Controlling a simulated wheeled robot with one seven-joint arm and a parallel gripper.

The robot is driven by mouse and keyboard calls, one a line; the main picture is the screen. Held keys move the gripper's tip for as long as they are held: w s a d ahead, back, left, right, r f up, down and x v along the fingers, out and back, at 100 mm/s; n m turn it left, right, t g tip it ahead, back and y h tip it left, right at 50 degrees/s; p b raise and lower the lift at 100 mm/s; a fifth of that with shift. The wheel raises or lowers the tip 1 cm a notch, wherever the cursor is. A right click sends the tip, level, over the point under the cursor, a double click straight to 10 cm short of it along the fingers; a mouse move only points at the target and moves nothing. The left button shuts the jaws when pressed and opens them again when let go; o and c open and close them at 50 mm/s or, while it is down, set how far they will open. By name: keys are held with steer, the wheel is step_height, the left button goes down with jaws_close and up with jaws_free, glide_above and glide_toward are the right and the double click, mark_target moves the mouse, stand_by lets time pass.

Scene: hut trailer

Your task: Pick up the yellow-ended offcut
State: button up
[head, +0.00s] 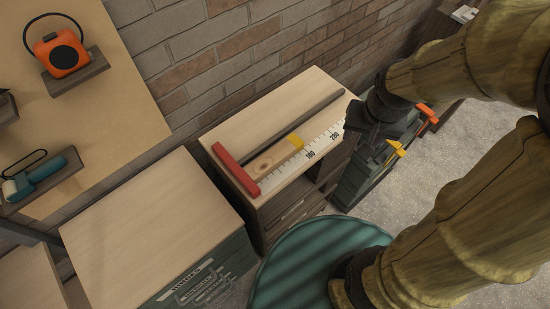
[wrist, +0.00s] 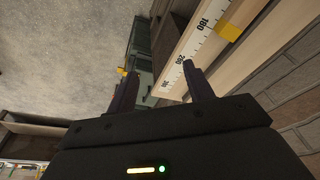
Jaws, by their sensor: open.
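The yellow-ended offcut (head: 268,160) is a short pale wooden piece with a yellow end. It lies on the wooden cabinet top, between a white measuring scale (head: 317,147) and a dark rail (head: 305,112), near a red stop block (head: 235,169). In the wrist view its yellow end (wrist: 230,31) shows at the upper right, beyond my fingers. My gripper (wrist: 158,82) is open and empty, with the scale's far end close to its right finger. In the head view my gripper (head: 361,118) is at the right end of the cabinet top, apart from the offcut.
A green toolbox (head: 372,165) with yellow and orange parts stands on the floor right of the cabinet. A second wooden-topped cabinet (head: 150,225) is at the left front. A brick wall (head: 230,50) runs behind. A round teal top (head: 310,265) is in front.

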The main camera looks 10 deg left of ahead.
steer(key=w+a+m+g+b, duration=0.1)
steer(key=a+m+b, duration=0.15)
steer(key=a, duration=0.35)
steer(key=w+a+m+b, duration=0.1)
steer(key=w+a+b, duration=0.15)
steer(key=a, duration=0.35)
step_height(320, 180, up, 3)
steer(key=m+g+b, duration=0.1)
steer(key=m+b, duration=0.2)
steer(key=m, duration=0.1)
glide_above(274, 155)
steer(key=shift+w+f, duration=0.1)
steer(key=shift+f+n, duration=0.1)
steer(key=shift+n, duration=0.15)
step_height(274, 155, down, 12)
steer(key=shift+f, duration=0.1)
step_height(274, 155, down, 5)
steer(key=shift+f+p, duration=0.1)
steer(key=shift+p, duration=0.6)
